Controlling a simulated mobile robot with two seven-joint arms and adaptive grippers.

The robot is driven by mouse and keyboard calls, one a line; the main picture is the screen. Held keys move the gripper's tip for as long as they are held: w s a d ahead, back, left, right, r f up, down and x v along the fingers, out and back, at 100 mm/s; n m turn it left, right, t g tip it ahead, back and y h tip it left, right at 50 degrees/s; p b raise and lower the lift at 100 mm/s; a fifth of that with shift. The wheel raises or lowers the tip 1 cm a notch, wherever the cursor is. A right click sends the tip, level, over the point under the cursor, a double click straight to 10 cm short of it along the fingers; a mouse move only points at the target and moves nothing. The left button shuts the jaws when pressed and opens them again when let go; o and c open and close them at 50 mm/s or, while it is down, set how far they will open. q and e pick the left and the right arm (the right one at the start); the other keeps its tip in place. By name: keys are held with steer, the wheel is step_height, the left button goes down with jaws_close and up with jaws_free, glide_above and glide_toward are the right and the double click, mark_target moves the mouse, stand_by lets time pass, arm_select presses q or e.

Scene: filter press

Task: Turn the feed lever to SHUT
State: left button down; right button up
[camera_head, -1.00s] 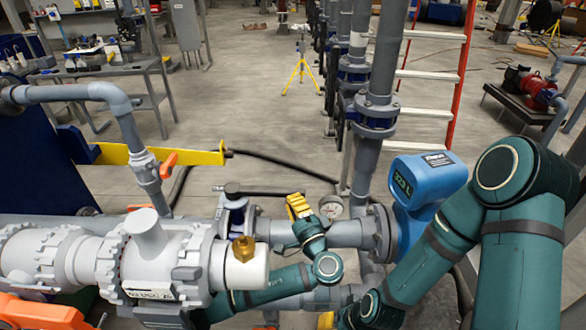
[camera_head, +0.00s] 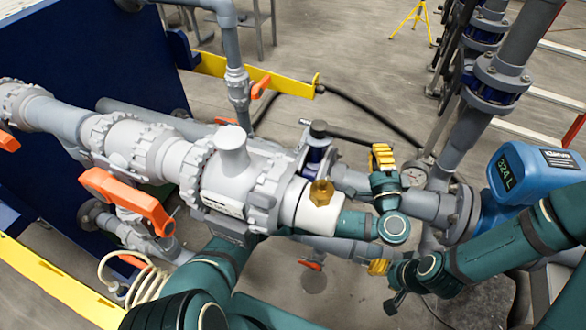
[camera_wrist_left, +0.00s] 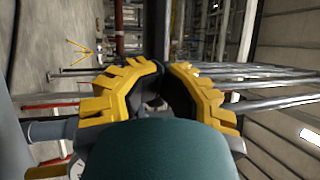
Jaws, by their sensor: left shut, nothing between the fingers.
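The lever by my left gripper, likely the feed lever, is a long dark bar (camera_head: 350,133) on a valve with a blue body (camera_head: 317,155) in the grey pipe line. It points right, across the picture. My left gripper (camera_head: 381,150) has yellow fingers and stands upright at the lever's far end. It is shut and empty; whether it touches the bar cannot be told. In the left wrist view its fingers (camera_wrist_left: 161,72) meet, with a dark bar beyond them. My right gripper (camera_head: 379,267) is low, below the pipe, too small to tell its jaws.
A white pump-like body (camera_head: 235,180) with a brass fitting (camera_head: 321,192) stands left of the valve. Orange handles (camera_head: 125,200) sit further left. A blue meter (camera_head: 537,180) and a gauge (camera_head: 415,175) are to the right. A yellow rail (camera_head: 225,67) and open floor lie behind.

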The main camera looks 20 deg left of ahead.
arm_select(q)
steer(key=s+a, duration=1.3)
steer(key=a, duration=0.5)
steer(key=shift+s, duration=0.35)
stand_by(1.4)
steer(key=shift+r, duration=0.1)
steer(key=c, duration=0.5)
jaws_free()
steer(key=shift+c, duration=0.2)
